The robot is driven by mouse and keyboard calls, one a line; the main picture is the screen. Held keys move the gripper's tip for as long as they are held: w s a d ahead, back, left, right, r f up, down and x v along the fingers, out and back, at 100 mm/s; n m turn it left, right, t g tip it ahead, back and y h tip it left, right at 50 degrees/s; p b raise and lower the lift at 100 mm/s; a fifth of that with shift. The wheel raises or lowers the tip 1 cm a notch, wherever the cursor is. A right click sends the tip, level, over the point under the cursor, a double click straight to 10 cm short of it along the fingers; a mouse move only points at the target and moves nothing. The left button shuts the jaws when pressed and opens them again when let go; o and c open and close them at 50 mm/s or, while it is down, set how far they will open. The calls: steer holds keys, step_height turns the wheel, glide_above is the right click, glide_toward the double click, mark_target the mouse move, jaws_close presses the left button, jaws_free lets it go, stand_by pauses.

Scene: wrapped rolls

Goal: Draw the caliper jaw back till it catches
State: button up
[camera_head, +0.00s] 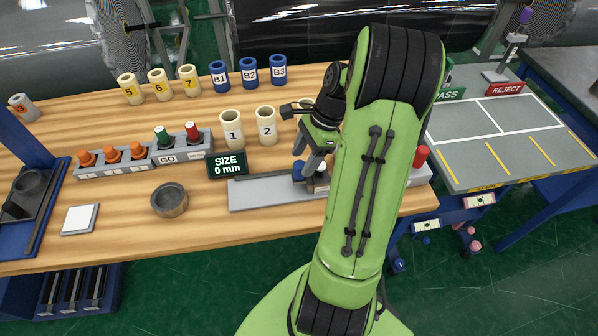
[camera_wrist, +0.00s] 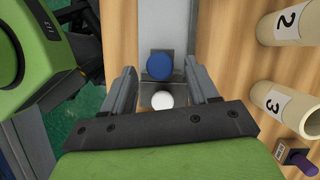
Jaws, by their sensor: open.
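The caliper is a long grey rail (camera_head: 262,193) lying on the wooden bench, and it also shows in the wrist view (camera_wrist: 165,20). A blue round knob (camera_head: 298,171) stands on its dark sliding jaw, seen from above in the wrist view (camera_wrist: 160,65). A white round piece (camera_wrist: 162,99) sits beside the knob, close to my wrist. A red knob (camera_head: 420,157) is at the rail's right end. My arm hides the rail's middle. A display (camera_head: 227,165) reads SIZE 0 mm.
Cream tubes 1 (camera_head: 232,129) and 2 (camera_head: 266,126) stand close behind the rail. A grey ring (camera_head: 170,200) and a white square plate (camera_head: 80,219) lie to the left. A marked grey table (camera_head: 500,150) is at right.

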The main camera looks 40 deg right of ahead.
mark_target(301, 164)
steer(key=x, duration=0.3)
steer(key=shift+a+f+b, duration=0.1)
steer(key=shift+f+b, duration=0.15)
steer(key=shift+b, duration=0.1)
jaws_close()
